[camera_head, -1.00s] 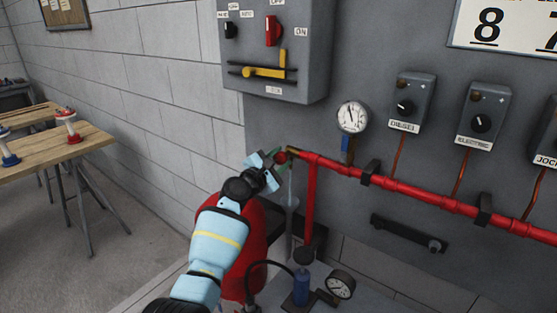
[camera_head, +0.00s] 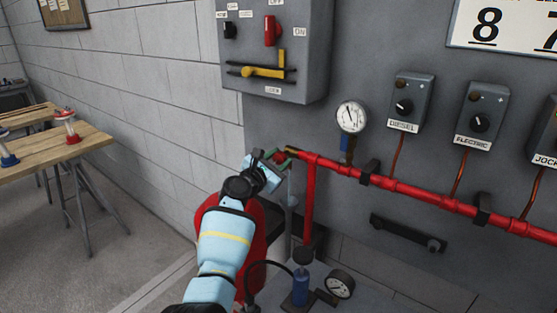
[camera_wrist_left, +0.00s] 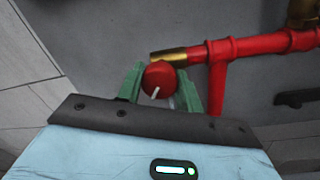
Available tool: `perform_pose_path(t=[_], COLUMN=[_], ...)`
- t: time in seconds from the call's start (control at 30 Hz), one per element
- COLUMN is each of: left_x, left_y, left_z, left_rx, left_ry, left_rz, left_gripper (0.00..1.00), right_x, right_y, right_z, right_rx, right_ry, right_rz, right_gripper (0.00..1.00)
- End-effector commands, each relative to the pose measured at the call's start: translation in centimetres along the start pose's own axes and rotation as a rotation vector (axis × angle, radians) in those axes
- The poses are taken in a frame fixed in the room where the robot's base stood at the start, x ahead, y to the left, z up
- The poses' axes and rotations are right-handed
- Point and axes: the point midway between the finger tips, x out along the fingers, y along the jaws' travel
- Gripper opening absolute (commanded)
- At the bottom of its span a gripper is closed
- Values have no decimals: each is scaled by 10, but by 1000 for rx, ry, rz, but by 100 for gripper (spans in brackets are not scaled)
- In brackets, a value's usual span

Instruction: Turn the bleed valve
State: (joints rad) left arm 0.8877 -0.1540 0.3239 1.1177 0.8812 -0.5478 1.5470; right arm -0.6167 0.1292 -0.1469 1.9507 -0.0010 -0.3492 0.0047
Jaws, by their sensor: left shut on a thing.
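The bleed valve is a round red knob (camera_wrist_left: 159,79) with a white mark, at the left end of the red pipe (camera_head: 400,190), by a brass end piece (camera_wrist_left: 168,56). In the left wrist view the knob sits between the green fingers of my left gripper (camera_wrist_left: 160,84), which is shut on it. The white mark points down and slightly left. In the head view my left gripper (camera_head: 274,160) reaches the pipe end from below left and mostly hides the knob. My right gripper is not in view.
A pressure gauge (camera_head: 351,117) and a grey switch box (camera_head: 310,50) with a yellow lever are on the panel above. A red tank (camera_head: 257,245) stands behind my left arm. A blue cylinder (camera_head: 301,286) and another gauge (camera_head: 340,284) are below. A wooden table (camera_head: 50,157) stands left.

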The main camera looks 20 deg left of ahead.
Motion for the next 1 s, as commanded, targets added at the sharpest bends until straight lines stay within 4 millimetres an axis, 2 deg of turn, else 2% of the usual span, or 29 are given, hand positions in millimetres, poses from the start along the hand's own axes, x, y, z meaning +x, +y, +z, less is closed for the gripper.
perform_pose_path(t=[0.23, 0.27, 0.4, 0.77, 1.0], left_x=[0, 0, 0, -2, -20], left_y=[1, 1, 1, 0, -1], left_z=[1, 1, 1, 0, -2], left_rx=[2, 2, 2, 2, 1], left_ry=[-1, -1, -1, -1, -1], left_rz=[2, 2, 2, 1, 0], left_gripper=[13, 38, 57, 57, 57], right_x=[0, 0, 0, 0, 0], right_y=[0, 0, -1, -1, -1], right_z=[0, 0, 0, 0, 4], right_rx=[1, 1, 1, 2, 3], right_ry=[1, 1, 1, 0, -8], right_rz=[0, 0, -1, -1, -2], right_gripper=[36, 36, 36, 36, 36])
